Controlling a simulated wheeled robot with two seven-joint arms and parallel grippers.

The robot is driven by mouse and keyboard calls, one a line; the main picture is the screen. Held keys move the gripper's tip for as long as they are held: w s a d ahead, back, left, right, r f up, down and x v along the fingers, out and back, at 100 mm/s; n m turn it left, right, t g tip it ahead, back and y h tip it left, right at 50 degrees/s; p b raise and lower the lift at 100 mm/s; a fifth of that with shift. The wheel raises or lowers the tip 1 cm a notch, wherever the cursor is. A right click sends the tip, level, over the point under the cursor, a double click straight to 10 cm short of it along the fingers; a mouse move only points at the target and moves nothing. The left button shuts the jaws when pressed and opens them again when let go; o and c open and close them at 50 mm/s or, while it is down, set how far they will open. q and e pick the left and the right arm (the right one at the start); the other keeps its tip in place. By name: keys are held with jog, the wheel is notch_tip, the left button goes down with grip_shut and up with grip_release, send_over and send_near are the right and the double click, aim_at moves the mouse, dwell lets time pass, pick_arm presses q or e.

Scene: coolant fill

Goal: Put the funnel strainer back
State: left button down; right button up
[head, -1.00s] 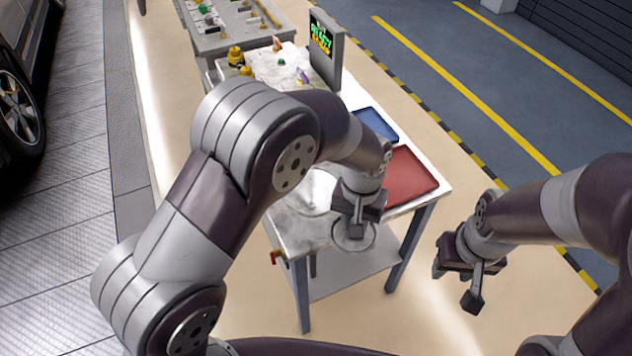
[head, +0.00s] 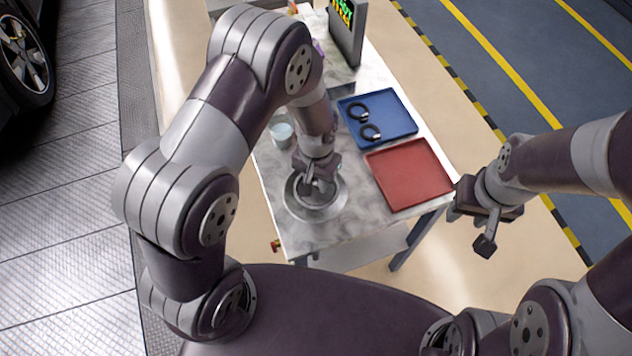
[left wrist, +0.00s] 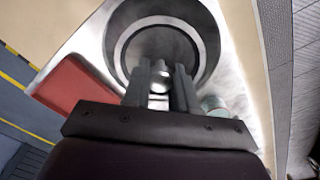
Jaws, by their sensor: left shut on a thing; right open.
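My left gripper (head: 318,186) points down over the metal funnel (head: 300,211) at the near end of the marble-topped table. It is shut on the knob of the funnel strainer (head: 328,199). In the left wrist view the fingers (left wrist: 160,88) close around a shiny round knob, with the strainer's round disc (left wrist: 160,42) below it and the wide funnel rim (left wrist: 213,35) around it. The strainer looks roughly centred over the funnel; I cannot tell whether it rests in it. My right gripper (head: 474,221) is open and empty, right of the table.
A red tray (head: 410,174) lies right of the funnel. A cup (head: 282,134) stands behind the funnel on the left. A display (head: 346,32) stands at the back.

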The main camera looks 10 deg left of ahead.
aim_at(315, 189)
pick_arm(q)
notch_tip(315, 189, down, 4)
jog(key=shift+a+r+p, duration=0.1)
jog(key=shift+p, duration=0.55)
jog(key=shift+s, duration=0.15)
jog(key=shift+f, duration=0.35)
jog(key=c, duration=0.9)
grip_release()
jog(key=shift+w, duration=0.2)
jog(key=shift+r, duration=0.1)
jog(key=shift+s, duration=0.1)
